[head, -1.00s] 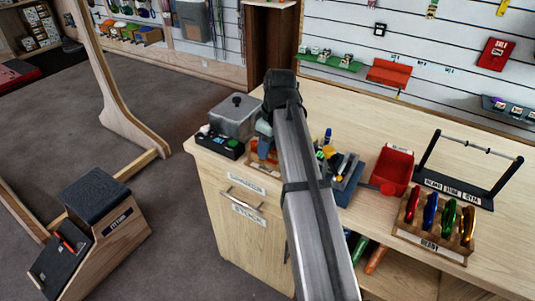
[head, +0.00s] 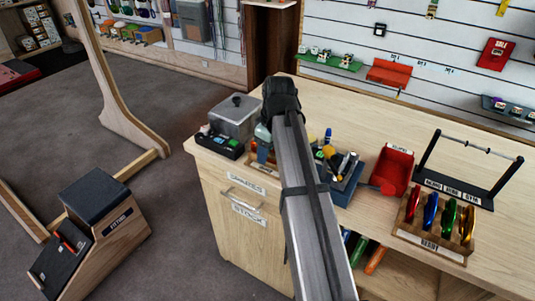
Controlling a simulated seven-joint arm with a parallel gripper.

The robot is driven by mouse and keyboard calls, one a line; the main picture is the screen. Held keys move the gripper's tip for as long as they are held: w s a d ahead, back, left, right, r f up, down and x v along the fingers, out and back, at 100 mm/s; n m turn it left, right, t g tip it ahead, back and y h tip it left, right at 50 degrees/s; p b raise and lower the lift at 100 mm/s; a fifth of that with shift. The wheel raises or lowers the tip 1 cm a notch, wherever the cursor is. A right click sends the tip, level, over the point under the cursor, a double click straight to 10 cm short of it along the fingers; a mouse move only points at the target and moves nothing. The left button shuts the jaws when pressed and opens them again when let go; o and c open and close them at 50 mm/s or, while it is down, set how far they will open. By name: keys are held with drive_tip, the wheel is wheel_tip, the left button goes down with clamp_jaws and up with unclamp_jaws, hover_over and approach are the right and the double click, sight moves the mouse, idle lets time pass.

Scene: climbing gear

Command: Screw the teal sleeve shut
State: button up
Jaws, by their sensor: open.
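I cannot make out a teal sleeve in the head view. Several large carabiners, among them a red one (head: 413,204), a blue one (head: 430,211), a green one (head: 448,217) and a gold one (head: 467,226), stand upright in a wooden rack (head: 428,246) at the right of the counter. Their sleeves are too small to tell apart. My arm rises through the middle of the view and hides part of the counter. My gripper does not show; it seems hidden behind the arm.
The wooden counter (head: 365,112) holds a grey lidded box (head: 236,117), a blue tool tray (head: 345,190), a red bin (head: 392,172) and a black stand with a bar (head: 455,184). Bare counter lies behind the tray and bin.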

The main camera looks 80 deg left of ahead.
drive_tip(key=shift+s+d, duration=0.25)
drive_tip(key=shift+r, duration=1.45)
drive_tip(key=shift+a, duration=0.1)
drive_tip(key=shift+w+a, duration=0.4)
idle(0.5)
